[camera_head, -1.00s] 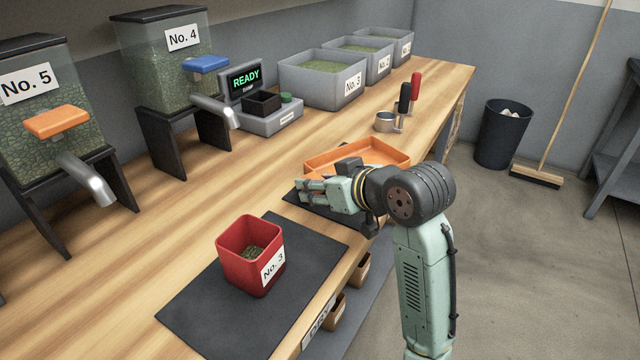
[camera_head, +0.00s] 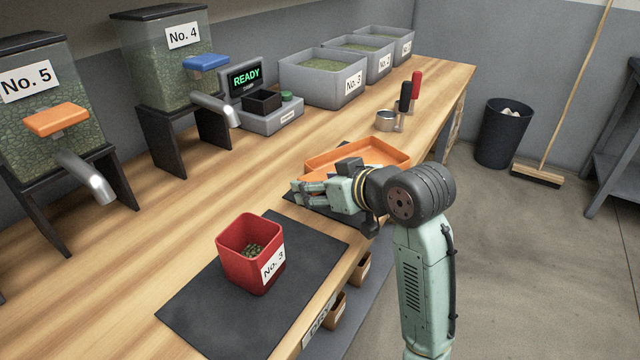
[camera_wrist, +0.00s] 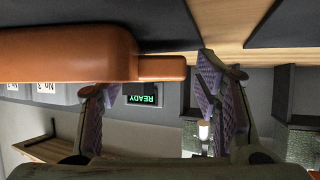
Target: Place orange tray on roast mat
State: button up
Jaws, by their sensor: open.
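The orange tray (camera_head: 385,155) lies on the far dark mat (camera_head: 302,198) on the bench, partly hidden behind my arm. The mat's edges show at the tray's near and far sides. My gripper (camera_head: 303,188) is low at the tray's near left side. In the upside-down wrist view, the tray (camera_wrist: 65,55) fills the upper left and its short orange tab (camera_wrist: 162,68) reaches between the fingertips. My gripper (camera_wrist: 152,82) is open there, with its purple-padded fingers apart. I cannot tell whether either finger touches the tray.
A red bin (camera_head: 238,262) labelled No. 3 holds beans on a nearer dark mat (camera_head: 200,312). A scale reading READY (camera_head: 272,122), dispensers and grey bins line the wall. A metal cup (camera_head: 385,122) stands beyond the tray. The bench between mats and dispensers is clear.

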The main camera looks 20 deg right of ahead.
jog(key=shift+s+r, duration=0.1)
jog(key=shift+r, duration=0.1)
jog(key=b+v, duration=0.1)
jog(key=v, duration=1.1)
